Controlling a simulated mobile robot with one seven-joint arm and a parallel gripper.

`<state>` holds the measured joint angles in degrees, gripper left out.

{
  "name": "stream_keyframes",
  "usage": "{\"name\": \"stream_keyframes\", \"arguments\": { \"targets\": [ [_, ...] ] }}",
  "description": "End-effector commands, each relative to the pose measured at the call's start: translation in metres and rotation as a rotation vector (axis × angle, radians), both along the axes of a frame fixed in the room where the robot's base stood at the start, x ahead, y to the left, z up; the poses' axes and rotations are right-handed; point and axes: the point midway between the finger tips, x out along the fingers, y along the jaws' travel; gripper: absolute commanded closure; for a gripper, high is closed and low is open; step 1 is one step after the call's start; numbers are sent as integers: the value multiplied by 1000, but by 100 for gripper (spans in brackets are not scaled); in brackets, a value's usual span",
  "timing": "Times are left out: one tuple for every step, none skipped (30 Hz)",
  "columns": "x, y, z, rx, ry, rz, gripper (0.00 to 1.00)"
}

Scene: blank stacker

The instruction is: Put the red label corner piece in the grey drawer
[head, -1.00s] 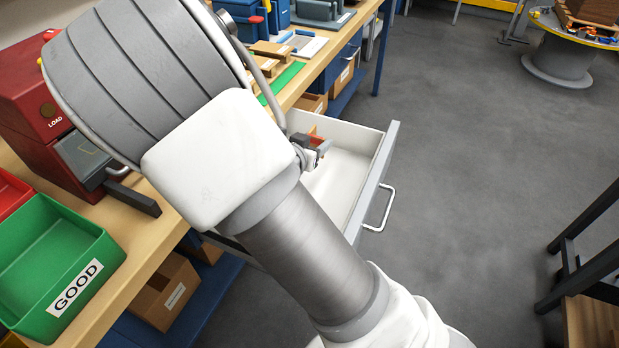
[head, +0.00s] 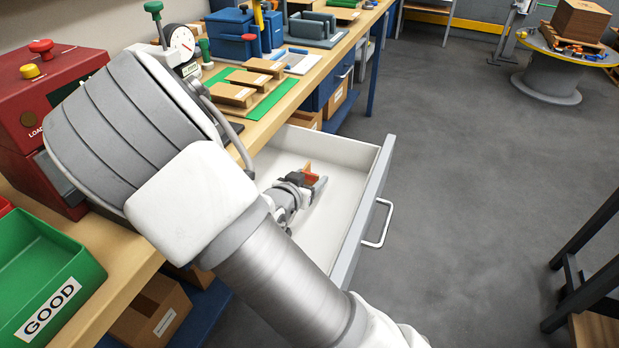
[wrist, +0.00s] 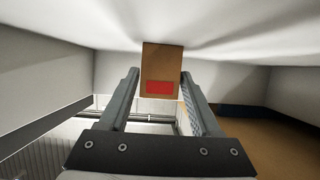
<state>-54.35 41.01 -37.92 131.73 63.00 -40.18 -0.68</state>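The red label corner piece (wrist: 160,62) is a small brown block with a red patch, between my fingertips in the wrist view. It also shows as an orange-brown piece (head: 311,174) in the head view. My gripper (head: 308,181) looks shut on it, with a finger against each side; the fingers also show in the wrist view (wrist: 161,82). The grey drawer (head: 368,205) is pulled open, with a white inside. My gripper and the piece are within the drawer's outline. I cannot tell whether the piece touches the drawer floor.
The workbench (head: 262,128) runs along the drawer's left side. A green GOOD bin (head: 40,270) and a red machine (head: 50,110) stand on it. Brown blocks (head: 248,78) lie on a green mat behind the drawer. The rest of the drawer floor looks empty.

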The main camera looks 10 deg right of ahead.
Motion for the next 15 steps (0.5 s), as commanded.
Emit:
{"name": "stream_keyframes", "arguments": {
  "targets": [
    [0,0,0,0,0,0,25],
    [0,0,0,0,0,0,19],
    [0,0,1,0,0,0,16],
    [0,0,1,0,0,0,16],
    [0,0,1,0,0,0,16],
    [0,0,1,1,-1,0,16],
    [0,0,1,1,-1,0,16],
    [0,0,1,1,-1,0,16],
    [0,0,1,1,-1,0,16],
    [0,0,1,1,-1,0,16],
    [0,0,2,1,-1,0,16],
    [0,0,4,1,-1,1,16],
    [0,0,6,0,-2,1,16],
    [-2,2,7,1,-1,1,16],
    [-6,5,10,3,1,1,16]
  ]
}}
